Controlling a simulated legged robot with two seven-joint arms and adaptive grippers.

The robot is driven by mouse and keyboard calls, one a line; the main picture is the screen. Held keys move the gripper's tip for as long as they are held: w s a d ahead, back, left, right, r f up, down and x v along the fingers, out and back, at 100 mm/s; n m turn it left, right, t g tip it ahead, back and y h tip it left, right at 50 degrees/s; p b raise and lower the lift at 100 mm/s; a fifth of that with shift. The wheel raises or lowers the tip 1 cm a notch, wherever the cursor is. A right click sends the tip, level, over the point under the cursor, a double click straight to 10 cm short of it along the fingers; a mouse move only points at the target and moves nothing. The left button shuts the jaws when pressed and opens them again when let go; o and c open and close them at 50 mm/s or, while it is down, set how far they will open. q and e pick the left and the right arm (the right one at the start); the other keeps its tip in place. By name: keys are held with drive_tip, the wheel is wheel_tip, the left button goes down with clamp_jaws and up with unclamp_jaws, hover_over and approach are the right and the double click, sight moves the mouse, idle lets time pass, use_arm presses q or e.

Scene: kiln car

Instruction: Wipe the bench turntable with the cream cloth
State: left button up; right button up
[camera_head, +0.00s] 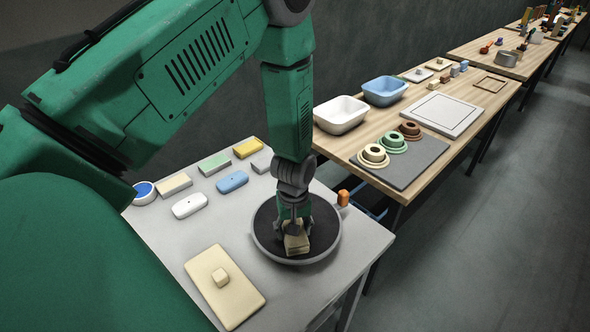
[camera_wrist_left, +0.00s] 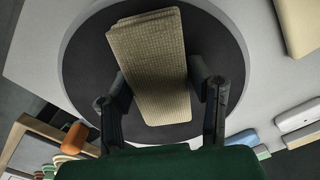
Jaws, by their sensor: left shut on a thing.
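The bench turntable (camera_head: 265,222) is a round dark disc with a grey rim on the light grey bench. My left gripper (camera_head: 295,228) comes down over the disc, its fingers shut on the folded cream cloth (camera_head: 297,243). In the left wrist view the cloth (camera_wrist_left: 158,70) lies between the two fingers (camera_wrist_left: 162,95), over the dark disc (camera_wrist_left: 85,60). I cannot tell whether the cloth touches the disc. My right gripper is not in view.
A cream slab with a small knob (camera_head: 225,290) lies left of the turntable. Several coloured blocks (camera_head: 232,181) and a blue-topped round dish (camera_head: 144,192) sit behind. An orange-topped object (camera_head: 343,198) stands by the turntable's right rim. A wooden table (camera_head: 460,92) with basins stands beyond.

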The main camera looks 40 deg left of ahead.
sight(277, 214)
use_arm(q)
drive_tip(key=shift+w+a, duration=0.25)
drive_tip(key=shift+a, duration=0.45)
drive_tip(key=shift+w+a, duration=0.2)
drive_tip(key=shift+a, duration=0.55)
drive_tip(key=shift+w+a, duration=0.25)
drive_tip(key=shift+a, duration=0.45)
drive_tip(key=shift+a, duration=0.1)
drive_tip(key=shift+w+a, duration=0.2)
drive_tip(key=shift+a, duration=0.5)
drive_tip(key=shift+w+a, duration=0.25)
drive_tip(key=shift+a, duration=0.45)
drive_tip(key=shift+w+a, duration=0.2)
drive_tip(key=shift+a, duration=0.5)
drive_tip(key=shift+d, duration=0.1)
drive_tip(key=shift+s+d, duration=0.2)
drive_tip(key=shift+d, duration=0.3)
drive_tip(key=shift+s+d, duration=0.15)
drive_tip(key=shift+d, duration=0.4)
